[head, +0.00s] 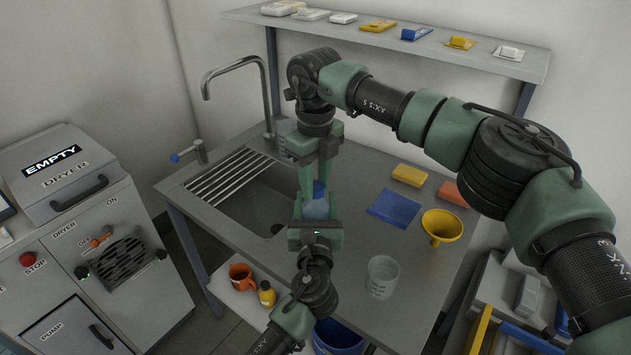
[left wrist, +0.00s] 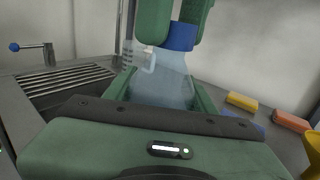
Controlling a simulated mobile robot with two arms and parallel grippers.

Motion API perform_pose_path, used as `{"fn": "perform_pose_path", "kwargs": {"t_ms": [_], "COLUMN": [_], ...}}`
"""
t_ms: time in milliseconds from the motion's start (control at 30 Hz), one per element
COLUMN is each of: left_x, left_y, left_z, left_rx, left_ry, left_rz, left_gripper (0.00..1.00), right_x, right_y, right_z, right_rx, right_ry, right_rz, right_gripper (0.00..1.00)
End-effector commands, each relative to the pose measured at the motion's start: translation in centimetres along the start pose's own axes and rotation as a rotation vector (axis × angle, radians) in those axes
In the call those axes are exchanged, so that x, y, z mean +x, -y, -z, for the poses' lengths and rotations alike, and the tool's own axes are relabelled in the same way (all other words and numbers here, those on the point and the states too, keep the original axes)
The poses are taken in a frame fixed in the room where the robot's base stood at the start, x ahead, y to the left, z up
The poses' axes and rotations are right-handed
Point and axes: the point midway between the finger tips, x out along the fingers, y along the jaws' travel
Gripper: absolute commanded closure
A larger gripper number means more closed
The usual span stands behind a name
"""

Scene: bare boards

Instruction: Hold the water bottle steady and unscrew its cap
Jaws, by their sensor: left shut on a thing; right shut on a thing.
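The water bottle (head: 316,209) is translucent pale blue and stands upright near the sink's right side. Its blue cap (head: 319,188) is at the top. My left gripper (head: 316,222) comes from the front and is shut on the bottle's body. In the left wrist view the bottle (left wrist: 160,88) sits between its green fingers. My right gripper (head: 315,184) points down from above and is shut on the cap, which also shows in the left wrist view (left wrist: 182,38). The cap meets the bottle's neck, though the fingers hide part of it. I cannot tell whether its thread is loose.
A sink (head: 250,195) with a tall faucet lies left. A blue cloth (head: 394,208), a yellow sponge (head: 409,175), an orange sponge (head: 452,194), a yellow funnel (head: 441,226) and a clear beaker (head: 382,277) are on the counter's right. An orange mug (head: 241,277) is lower left.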

Motion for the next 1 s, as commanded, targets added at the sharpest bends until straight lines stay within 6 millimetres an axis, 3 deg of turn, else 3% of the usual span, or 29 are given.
{"fn": "perform_pose_path", "kwargs": {"t_ms": [700, 900, 1000], "left_x": [-0.03, -0.03, -0.03], "left_y": [0.01, 0.0, -0.01], "left_z": [0.17, 0.17, 0.18], "left_rx": [0.001, 0.0, 0.0], "left_ry": [-0.003, -0.003, -0.003], "left_rz": [0.0, 0.0, 0.0], "left_gripper": [1.0, 1.0, 1.0], "right_x": [-0.13, -0.14, -0.14], "right_y": [0.02, 0.04, 0.04], "right_z": [0.04, 0.05, 0.05], "right_rx": [-1.815, -2.109, -2.108], "right_ry": [0.0, 0.0, 0.0], "right_rz": [0.0, 0.0, 0.0], "right_gripper": [1.0, 1.0, 1.0]}}
